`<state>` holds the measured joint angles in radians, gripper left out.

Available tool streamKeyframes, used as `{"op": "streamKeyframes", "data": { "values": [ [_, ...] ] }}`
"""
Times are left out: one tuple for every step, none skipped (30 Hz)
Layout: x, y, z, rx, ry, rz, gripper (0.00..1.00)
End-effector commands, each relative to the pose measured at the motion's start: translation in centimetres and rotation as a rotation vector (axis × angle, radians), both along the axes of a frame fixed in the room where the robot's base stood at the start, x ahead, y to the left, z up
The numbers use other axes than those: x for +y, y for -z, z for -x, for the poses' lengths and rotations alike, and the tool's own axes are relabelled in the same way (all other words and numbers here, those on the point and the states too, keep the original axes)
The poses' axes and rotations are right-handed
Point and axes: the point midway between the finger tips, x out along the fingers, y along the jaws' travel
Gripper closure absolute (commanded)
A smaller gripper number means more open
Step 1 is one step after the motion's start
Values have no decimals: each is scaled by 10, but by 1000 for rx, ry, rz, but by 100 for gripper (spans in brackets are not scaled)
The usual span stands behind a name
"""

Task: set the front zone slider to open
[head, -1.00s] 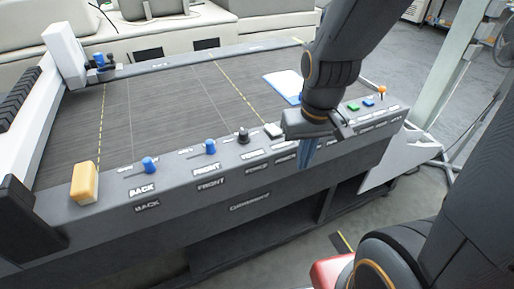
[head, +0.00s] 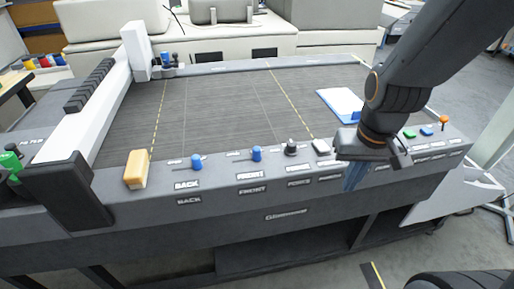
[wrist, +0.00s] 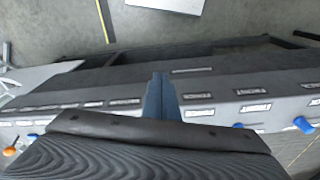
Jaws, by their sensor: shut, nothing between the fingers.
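The front zone slider has a blue knob (head: 256,153) on the table's near control panel, above the FRONT label (head: 250,176). In the wrist view this knob (wrist: 238,126) shows to the right of my fingers. The back slider, with a similar blue knob (head: 196,161), is left of it in the head view. My gripper (head: 354,178) is shut and empty. It hangs over the panel's front edge, well right of the front knob, past a black knob and a white button. In the wrist view its blue fingers (wrist: 160,98) are together, apart from both knobs.
A black knob (head: 291,148) and a white button (head: 321,146) lie between the front knob and my gripper. A yellow block (head: 137,169) sits left of the back slider. Green (head: 410,134) and blue (head: 427,132) buttons and an orange-topped lever (head: 445,121) are at right.

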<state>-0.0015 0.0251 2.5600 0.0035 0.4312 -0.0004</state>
Motion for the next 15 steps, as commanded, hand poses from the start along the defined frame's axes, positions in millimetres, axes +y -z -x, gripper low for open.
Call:
{"op": "streamKeyframes", "data": {
  "values": [
    [0,0,0,0,0,0,100],
    [0,0,0,0,0,0,100],
    [0,0,0,0,0,0,100],
    [0,0,0,0,0,0,100],
    [0,0,0,0,0,0,100],
    [0,0,0,0,0,0,100],
    [0,0,0,0,0,0,95],
    [0,0,0,0,3,0,90],
    [1,0,-1,-1,15,-4,83],
    [3,-1,-2,-1,30,-9,78],
    [5,-2,-4,-2,54,-16,73],
    [8,-3,-7,-4,98,-28,66],
    [12,-4,-10,-4,143,-40,61],
    [16,-5,-14,-5,197,-55,61],
    [23,-8,-19,-6,280,-80,61]
  ]
}}
